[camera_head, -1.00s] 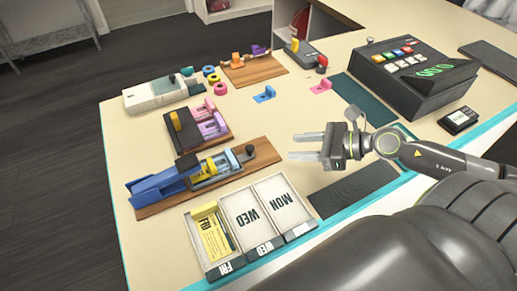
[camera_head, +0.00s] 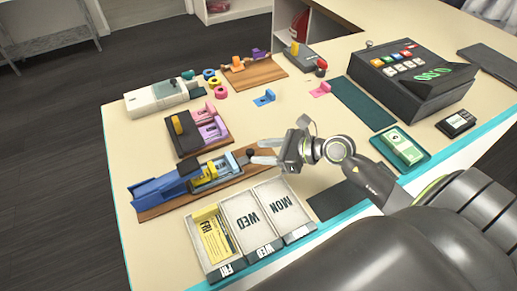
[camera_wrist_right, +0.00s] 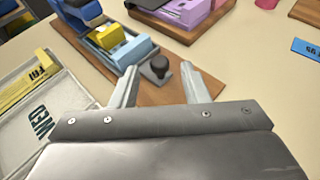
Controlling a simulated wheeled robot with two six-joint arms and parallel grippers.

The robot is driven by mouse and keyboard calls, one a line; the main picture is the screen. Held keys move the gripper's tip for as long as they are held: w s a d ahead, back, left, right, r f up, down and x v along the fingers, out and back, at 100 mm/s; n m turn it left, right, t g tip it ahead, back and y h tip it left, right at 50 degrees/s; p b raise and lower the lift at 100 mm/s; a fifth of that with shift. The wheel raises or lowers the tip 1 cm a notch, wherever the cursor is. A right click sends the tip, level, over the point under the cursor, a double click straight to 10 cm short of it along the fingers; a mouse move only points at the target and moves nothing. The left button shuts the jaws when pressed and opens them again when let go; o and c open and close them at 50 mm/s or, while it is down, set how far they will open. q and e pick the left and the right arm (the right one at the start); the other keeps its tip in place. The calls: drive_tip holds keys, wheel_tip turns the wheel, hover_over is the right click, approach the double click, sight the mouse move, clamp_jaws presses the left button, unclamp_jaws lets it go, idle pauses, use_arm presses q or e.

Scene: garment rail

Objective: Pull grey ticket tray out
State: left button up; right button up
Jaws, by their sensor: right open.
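The blue ticket device (camera_head: 160,188) lies on a long wooden board (camera_head: 160,211). A grey tray (camera_head: 208,186) with a yellow block (camera_head: 208,172) and a pale blue end piece extends from it. A dark grey knob (camera_wrist_right: 155,69) stands beyond the pale blue end (camera_wrist_right: 134,52). My right gripper (camera_head: 257,151) is open at the board's right end. In the right wrist view, its fingers (camera_wrist_right: 158,82) are on either side of the knob, without visibly closing on it. Contact is unclear. My left gripper is not in view.
Day-labelled boxes (camera_head: 247,221) sit just in front of the board. A pink and purple tool (camera_head: 205,130) stands behind it. The cash register (camera_head: 415,80) and banknote tray (camera_head: 400,148) are at the right.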

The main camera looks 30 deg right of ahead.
drive_tip(key=shift+x, duration=0.95)
clamp_jaws()
